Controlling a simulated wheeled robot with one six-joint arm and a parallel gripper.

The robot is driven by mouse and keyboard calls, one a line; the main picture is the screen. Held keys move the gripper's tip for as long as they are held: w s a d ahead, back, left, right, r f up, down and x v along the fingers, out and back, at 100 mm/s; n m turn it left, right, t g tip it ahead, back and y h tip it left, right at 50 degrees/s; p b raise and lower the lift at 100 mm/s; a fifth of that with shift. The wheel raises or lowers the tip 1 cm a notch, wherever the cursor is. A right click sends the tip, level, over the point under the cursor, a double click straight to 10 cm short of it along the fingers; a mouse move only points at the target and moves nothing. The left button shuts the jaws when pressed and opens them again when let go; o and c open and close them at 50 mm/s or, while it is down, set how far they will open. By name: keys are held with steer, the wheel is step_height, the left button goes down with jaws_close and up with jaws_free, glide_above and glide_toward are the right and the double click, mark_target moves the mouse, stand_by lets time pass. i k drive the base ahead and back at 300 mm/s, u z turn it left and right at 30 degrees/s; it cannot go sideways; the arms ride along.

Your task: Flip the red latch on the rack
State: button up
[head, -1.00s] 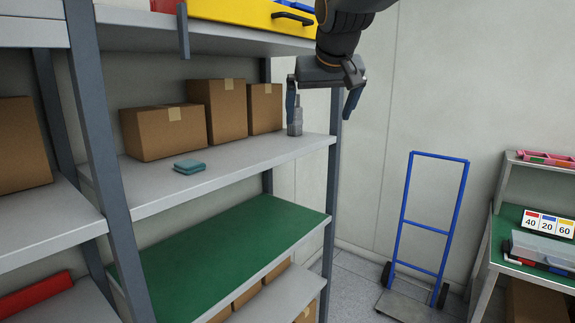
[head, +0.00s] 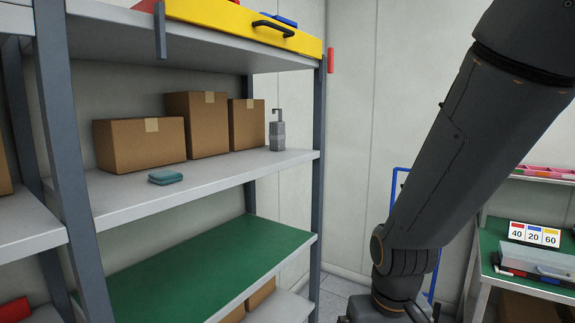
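The red latch (head: 331,61) is a small upright red bar at the outer side of the rack's right front post (head: 319,130), beside the right end of the yellow drawer or bin. My arm comes in from the upper right and reaches down to the bottom edge of the head view, right of the rack. The wrist and what looks like the top of my gripper show at the bottom edge; the fingers are cut off, so their opening is hidden. My gripper is well below the latch and to its right, apart from it.
The yellow bin (head: 240,30) with a black handle sits on the top shelf. Cardboard boxes (head: 140,146), a teal folded item (head: 166,177) and a grey dispenser (head: 277,140) stand on the middle shelf. A blue hand truck (head: 398,182) is partly behind my arm; a green-topped bench (head: 500,243) is right.

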mark_target(329, 50)
steer(key=z, duration=0.65)
steer(key=i, duration=0.7)
steer(key=z, duration=0.5)
steer(key=i, duration=0.6)
steer(key=u, duration=0.25)
